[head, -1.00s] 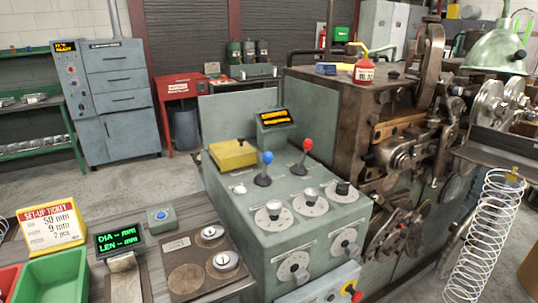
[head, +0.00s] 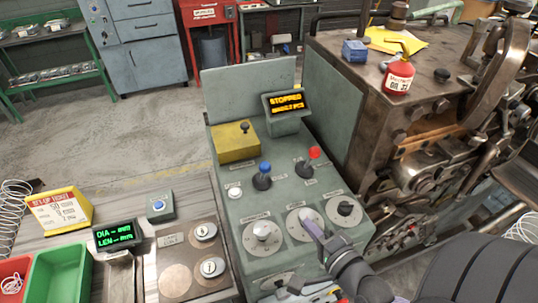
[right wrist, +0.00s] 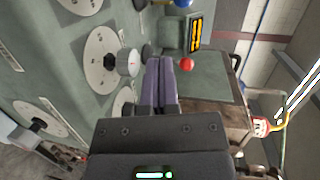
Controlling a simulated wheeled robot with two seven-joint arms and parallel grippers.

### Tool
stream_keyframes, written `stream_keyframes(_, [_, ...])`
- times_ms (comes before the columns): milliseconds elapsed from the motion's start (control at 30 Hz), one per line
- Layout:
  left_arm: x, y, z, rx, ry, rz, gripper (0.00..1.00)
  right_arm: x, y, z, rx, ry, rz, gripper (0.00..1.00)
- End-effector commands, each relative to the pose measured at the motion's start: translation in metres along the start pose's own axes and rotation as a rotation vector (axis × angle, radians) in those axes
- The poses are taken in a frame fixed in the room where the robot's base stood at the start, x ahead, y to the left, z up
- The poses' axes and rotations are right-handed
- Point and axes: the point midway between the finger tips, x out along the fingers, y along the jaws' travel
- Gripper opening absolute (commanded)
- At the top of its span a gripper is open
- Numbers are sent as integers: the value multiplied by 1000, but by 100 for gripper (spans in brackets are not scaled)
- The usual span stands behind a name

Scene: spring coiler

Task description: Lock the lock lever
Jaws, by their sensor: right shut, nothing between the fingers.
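Two ball-topped levers stand on the green control panel (head: 215,190): a blue-knobbed lever (head: 265,168) on the left and a red-knobbed lever (head: 314,153) on the right, tilted away. Their labels are too small to read, so I cannot tell which is the lock lever. My right gripper (head: 308,226) is shut and empty, over the dials and nearer than the levers. In the right wrist view its purple fingers (right wrist: 168,66) point towards the red knob (right wrist: 186,64), apart from it. My left gripper is out of view.
Dials (head: 264,236) lie around my right fingers. A screen (head: 287,103) reading STOPPED and a yellow box (head: 236,141) stand behind the levers. A brown machine (head: 390,110) with a red bottle (head: 399,76) rises at the right. Space above the levers is clear.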

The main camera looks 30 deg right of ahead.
Motion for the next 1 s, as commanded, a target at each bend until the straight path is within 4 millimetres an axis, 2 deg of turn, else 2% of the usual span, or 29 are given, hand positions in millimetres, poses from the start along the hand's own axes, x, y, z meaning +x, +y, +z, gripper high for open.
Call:
stream_keyframes(33, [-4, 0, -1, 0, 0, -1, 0, -1, -10, 0, 22, 0, -16, 0])
stream_keyframes(100, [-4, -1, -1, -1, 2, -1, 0, -1, -15, -1, 40, 0, -29, 0])
stream_keyframes(467, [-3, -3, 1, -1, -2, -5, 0, 3, -14, -1, 43, 0, -31, 0])
stream_keyframes(567, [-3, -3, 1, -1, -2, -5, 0, 17, -15, -1, 42, 1, -34, 0])
stream_keyframes(1000, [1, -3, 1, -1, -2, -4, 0, 110, -21, -1, 42, 0, -32, 0])
